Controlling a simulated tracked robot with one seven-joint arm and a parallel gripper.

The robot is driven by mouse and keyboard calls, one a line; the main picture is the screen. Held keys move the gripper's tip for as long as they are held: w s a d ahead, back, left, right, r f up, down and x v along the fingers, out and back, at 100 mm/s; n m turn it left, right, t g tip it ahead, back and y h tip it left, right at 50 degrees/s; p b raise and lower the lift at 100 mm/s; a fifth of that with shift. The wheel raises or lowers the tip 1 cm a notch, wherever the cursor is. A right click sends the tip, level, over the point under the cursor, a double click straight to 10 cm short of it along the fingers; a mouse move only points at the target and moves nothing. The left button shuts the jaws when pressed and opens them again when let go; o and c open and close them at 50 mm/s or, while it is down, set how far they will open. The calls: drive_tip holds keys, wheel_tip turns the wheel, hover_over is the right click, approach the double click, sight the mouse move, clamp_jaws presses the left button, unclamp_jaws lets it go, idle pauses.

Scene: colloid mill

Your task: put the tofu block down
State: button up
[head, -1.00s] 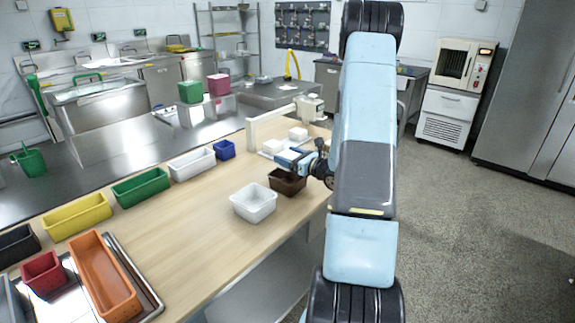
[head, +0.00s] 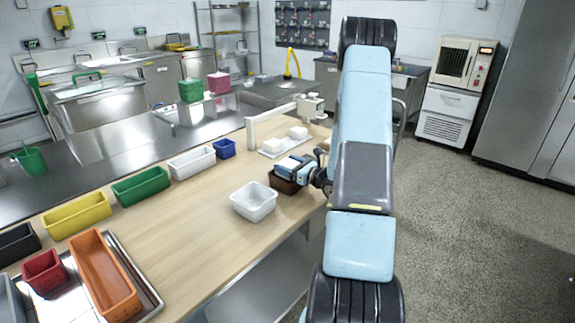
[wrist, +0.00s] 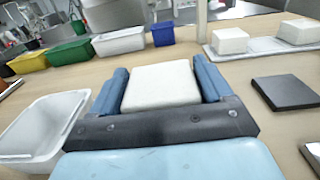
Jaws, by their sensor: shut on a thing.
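A white tofu block (wrist: 160,86) is between the two blue fingers of my gripper (wrist: 163,84) in the wrist view. My gripper is shut on it, with a finger against each side. In the head view my gripper (head: 291,165) is at the brown bin (head: 284,186), over or partly in front of it. I cannot tell from this how far the block is above any surface. Two more white blocks, one nearer (wrist: 230,41) and one farther (wrist: 298,31), sit on a pale tray (wrist: 262,48) behind the gripper.
A white bin (head: 253,203) stands just left of my gripper. A dark flat plate (wrist: 286,92) lies to the right in the wrist view. Green (head: 141,187), yellow (head: 77,216) and blue (head: 225,149) bins line the back edge. The wooden table's middle (head: 190,225) is clear.

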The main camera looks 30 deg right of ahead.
drive_tip(key=shift+f, duration=0.1)
drive_tip(key=o, duration=0.7)
